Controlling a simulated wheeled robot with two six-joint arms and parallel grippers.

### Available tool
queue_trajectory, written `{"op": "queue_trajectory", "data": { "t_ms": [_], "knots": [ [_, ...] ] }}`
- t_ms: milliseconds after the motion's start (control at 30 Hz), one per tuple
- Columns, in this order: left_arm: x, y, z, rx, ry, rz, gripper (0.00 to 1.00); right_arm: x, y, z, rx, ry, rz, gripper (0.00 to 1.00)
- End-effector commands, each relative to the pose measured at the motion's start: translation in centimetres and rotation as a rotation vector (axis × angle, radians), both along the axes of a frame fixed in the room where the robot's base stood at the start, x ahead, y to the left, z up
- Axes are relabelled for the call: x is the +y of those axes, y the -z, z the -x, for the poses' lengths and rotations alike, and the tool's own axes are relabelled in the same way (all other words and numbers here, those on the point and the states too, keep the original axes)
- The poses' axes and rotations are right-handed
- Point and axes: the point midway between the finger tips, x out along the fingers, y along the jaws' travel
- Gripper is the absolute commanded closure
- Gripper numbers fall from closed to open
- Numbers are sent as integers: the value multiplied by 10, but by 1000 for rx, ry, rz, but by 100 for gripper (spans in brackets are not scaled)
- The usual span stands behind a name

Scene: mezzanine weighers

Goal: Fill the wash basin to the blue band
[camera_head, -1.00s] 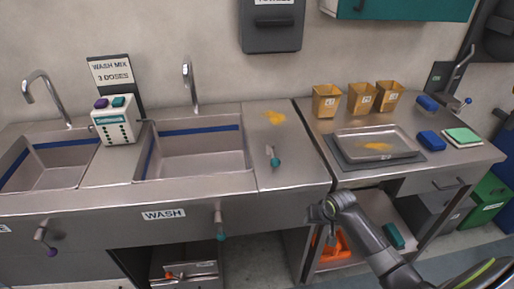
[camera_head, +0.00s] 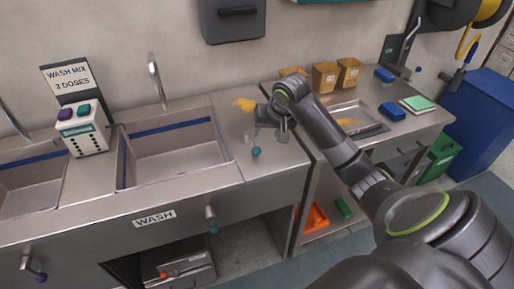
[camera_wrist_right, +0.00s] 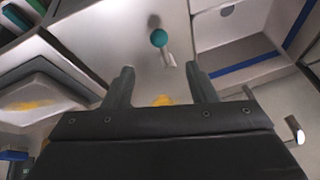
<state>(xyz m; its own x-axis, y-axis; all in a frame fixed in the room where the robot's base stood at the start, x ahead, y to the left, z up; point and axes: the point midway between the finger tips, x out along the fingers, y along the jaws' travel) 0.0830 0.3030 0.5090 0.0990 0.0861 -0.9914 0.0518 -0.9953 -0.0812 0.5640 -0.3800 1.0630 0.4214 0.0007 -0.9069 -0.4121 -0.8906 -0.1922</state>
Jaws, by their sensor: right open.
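The wash basin (camera_head: 130,172) is a steel sink with a blue band (camera_head: 170,130) near the top of its walls; I see no clear water in it. A tap (camera_head: 157,80) stands behind it. A small lever with a teal knob (camera_head: 256,152) is on the counter right of the basin. My right gripper (camera_head: 267,134) is above the counter, just behind this lever. In the right wrist view its open, empty fingers (camera_wrist_right: 162,75) point towards the teal-knobbed lever (camera_wrist_right: 159,39), apart from it. My left gripper is out of view.
A second teal-knobbed lever (camera_head: 213,229) is on the front panel by the WASH label (camera_head: 155,217). A dispenser (camera_head: 84,132) with purple and teal buttons stands left of the basin, before a "WASH MIX 3 DOSES" sign (camera_head: 74,78). Yellow powder (camera_head: 243,104) lies on the counter.

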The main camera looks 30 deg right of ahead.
Motion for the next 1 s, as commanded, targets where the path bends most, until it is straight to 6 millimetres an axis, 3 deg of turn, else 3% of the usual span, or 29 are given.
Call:
{"op": "queue_trajectory", "data": {
  "t_ms": [200, 500, 700, 1000],
  "knots": [
    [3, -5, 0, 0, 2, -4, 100, 1, 44, -19, 4, 1, -3, 48],
    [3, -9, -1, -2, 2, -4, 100, 0, 92, -42, 4, 0, 0, 48],
    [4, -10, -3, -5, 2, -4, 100, 0, 109, -50, 1, -1, 1, 48],
    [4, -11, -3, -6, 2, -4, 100, 0, 114, -53, 0, -2, 2, 48]
  ]
}}
